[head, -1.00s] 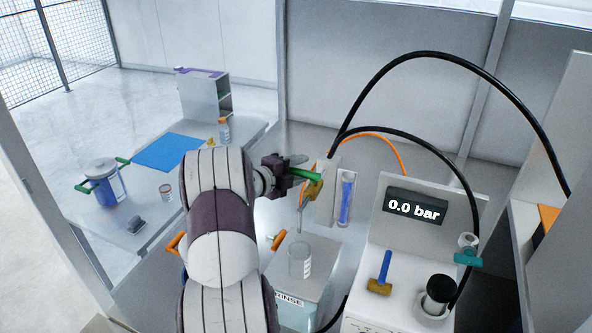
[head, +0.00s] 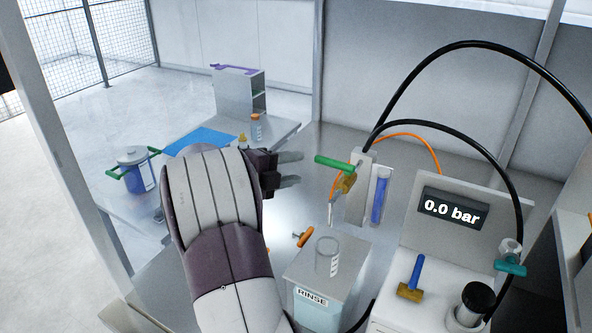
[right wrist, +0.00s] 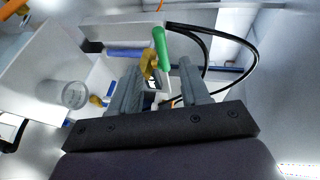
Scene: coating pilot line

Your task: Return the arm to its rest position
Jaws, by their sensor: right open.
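My right gripper (head: 290,170) is open and empty in the head view, with a gap between it and the green-handled valve (head: 335,163) to its right. The valve has a brass body and sits on a pale upright block. In the right wrist view the two grey fingers (right wrist: 158,85) are spread apart, and the green handle (right wrist: 160,47) shows beyond them. My right arm comes up from the bottom of the head view and hides part of the bench. My left gripper is not in view.
A rinse box (head: 318,292) with a clear beaker (head: 327,256) stands right of my arm. A panel reading 0.0 bar (head: 453,209), a blue-handled valve (head: 414,275) and black hoses are farther right. A blue pot (head: 137,172) stands on the left table.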

